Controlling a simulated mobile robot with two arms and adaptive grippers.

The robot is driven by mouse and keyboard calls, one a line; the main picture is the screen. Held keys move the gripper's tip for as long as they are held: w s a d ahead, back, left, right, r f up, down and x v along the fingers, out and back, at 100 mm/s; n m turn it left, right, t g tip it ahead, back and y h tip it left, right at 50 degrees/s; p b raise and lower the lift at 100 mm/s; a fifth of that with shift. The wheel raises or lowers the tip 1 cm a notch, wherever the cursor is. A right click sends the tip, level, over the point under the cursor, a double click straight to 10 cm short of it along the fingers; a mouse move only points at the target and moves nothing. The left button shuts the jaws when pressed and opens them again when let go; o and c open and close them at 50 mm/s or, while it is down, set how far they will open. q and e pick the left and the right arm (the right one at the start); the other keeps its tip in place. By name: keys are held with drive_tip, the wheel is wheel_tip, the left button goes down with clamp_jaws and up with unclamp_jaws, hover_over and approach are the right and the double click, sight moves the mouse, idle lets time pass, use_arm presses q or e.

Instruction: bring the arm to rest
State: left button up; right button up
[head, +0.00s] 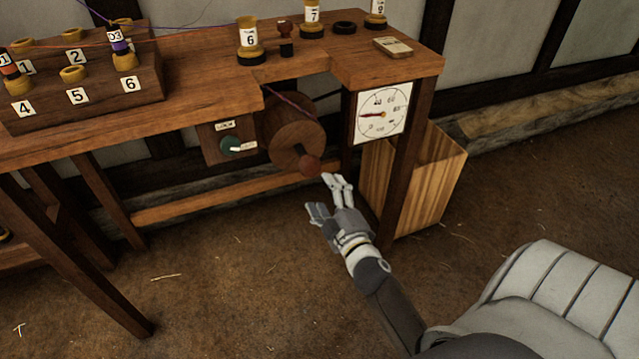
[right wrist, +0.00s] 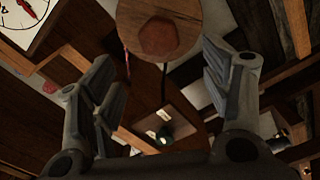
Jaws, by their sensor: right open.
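My right gripper (head: 328,196) is open and empty in the head view, in front of the wooden bench (head: 195,105) and just below the knob of a round wooden crank wheel (head: 298,140). A small gap shows between the fingertips and the knob (head: 309,165). In the right wrist view, the two fingers (right wrist: 165,90) stand wide apart with nothing between them, and the knob (right wrist: 158,39) on the wheel appears above and between them. My left gripper is not in view.
A wooden bin (head: 446,180) stands right of the bench leg. Numbered spools, including spool 6 (head: 251,42), stand on top. The earth floor (head: 230,290) is mostly clear.

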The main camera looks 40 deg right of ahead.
drive_tip(key=shift+s+a, duration=0.1)
drive_tip(key=shift+s, duration=0.4)
